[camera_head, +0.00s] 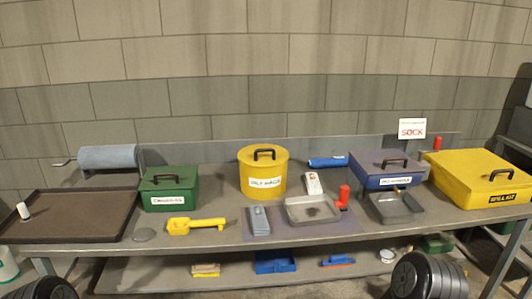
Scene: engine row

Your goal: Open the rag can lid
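The rag can (263,175) is a round yellow can with a white label, standing upright at the middle back of the bench. Its yellow lid (250,154) is on and looks closed, with a black handle (264,153) on top. Nothing touches the can. Neither of my grippers shows; only dark rounded parts, which look like my arms, appear at the bottom left and bottom right edges.
A green lidded box (168,190) stands left of the can, a blue-lidded box (389,168) to the right. In front lie a yellow tool (196,225), a grey tray (297,219) and a red-handled item (343,196). A large yellow box (475,180) is far right.

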